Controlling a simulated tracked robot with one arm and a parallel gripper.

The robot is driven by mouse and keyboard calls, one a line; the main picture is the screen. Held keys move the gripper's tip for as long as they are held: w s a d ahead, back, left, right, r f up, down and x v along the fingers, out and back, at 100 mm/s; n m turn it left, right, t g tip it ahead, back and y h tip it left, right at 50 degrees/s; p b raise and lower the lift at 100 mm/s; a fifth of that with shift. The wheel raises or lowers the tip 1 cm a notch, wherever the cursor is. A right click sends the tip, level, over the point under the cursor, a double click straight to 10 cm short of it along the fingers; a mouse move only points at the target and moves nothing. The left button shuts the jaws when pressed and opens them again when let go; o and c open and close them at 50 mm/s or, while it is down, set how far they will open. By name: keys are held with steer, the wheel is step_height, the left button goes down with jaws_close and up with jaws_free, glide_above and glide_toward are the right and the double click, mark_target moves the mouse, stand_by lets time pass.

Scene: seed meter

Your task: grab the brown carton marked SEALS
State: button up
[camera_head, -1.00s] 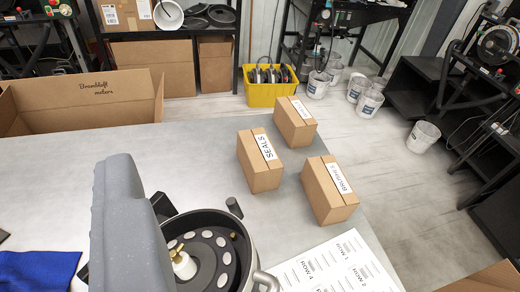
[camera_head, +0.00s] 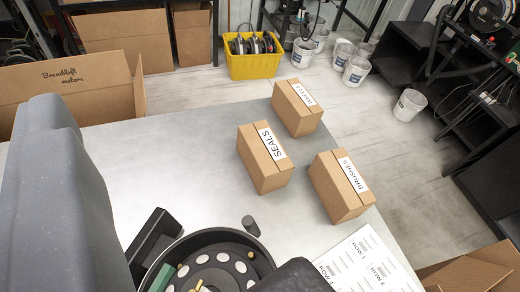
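The brown carton marked SEALS (camera_head: 262,172) stands upright on the grey table, near the middle of the picture. Its white label strip faces up and reads clearly. Its top is shut with tape. Nothing touches it, and a clear strip of table lies around it. I cannot make out my gripper's fingertips. A dark rounded shape (camera_head: 298,276) at the bottom edge may be part of me or of the meter; I cannot tell.
Similar cartons stand close by: BRUSHES (camera_head: 341,188) at right, another (camera_head: 297,108) behind, its label hard to read. A round seed meter (camera_head: 215,262) and a tall grey speckled body (camera_head: 58,190) fill the near left. A printed sheet (camera_head: 368,264) lies at lower right.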

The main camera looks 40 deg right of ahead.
steer(key=shift+a, duration=0.2)
steer(key=o, duration=1.4)
steer(key=w+d+f, duration=0.2)
steer(key=d+f, duration=0.1)
steer(key=shift+w+d, duration=0.15)
steer(key=shift+d, duration=0.1)
steer(key=w+d+f+g+h, duration=0.1)
steer(key=w+d+f, duration=0.2)
steer(key=d+f, duration=0.45)
steer(key=w+d+f+g, duration=0.1)
steer(key=w+d+f, duration=0.2)
steer(key=d+f, duration=0.45)
steer(key=m+h+p, duration=0.1)
steer(key=m, duration=0.1)
glide_toward(266, 148)
steer(key=shift+w+d+f, duration=0.4)
steer(key=shift+w+f, duration=0.35)
steer(key=shift+f, duration=0.1)
steer(key=shift+x, duration=0.8)
steer(key=w, duration=0.3)
steer(key=shift+a+f+b, duration=0.1)
steer(key=shift+f+b, duration=0.2)
steer(key=shift+x, duration=1)
